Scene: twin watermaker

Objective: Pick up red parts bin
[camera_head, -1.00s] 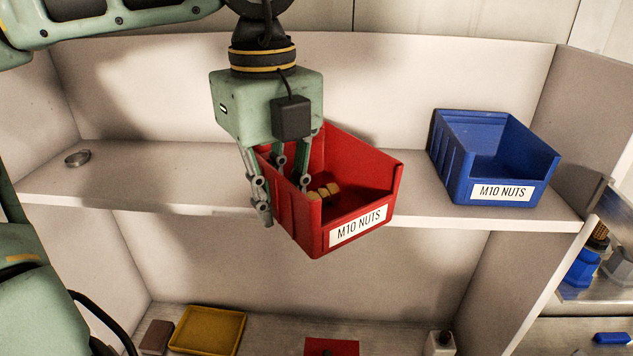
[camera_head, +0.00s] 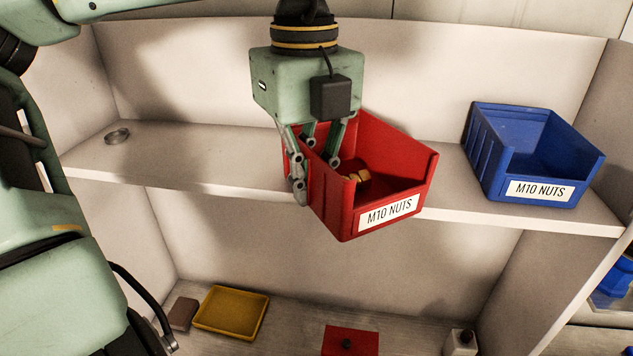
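The red parts bin (camera_head: 395,168) has a white "M10 NUTS" label on its front and a few brass-coloured nuts (camera_head: 357,176) inside. It sits turned at an angle at the middle shelf, its front jutting out past the shelf's front edge. My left gripper (camera_head: 312,172) points down at the bin's left side wall, with a finger outside the wall and fingers on the inner side. It appears shut on that wall; the exact contact is partly hidden. Whether the bin's underside touches the shelf cannot be told. My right gripper is not in view.
A blue bin (camera_head: 490,160), also labelled "M10 NUTS", stands to the right on the shelf (camera_head: 200,165). A small metal ring (camera_head: 117,136) lies at the left. Below are a yellow tray (camera_head: 231,312), a brown block (camera_head: 183,313) and a red piece (camera_head: 350,342).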

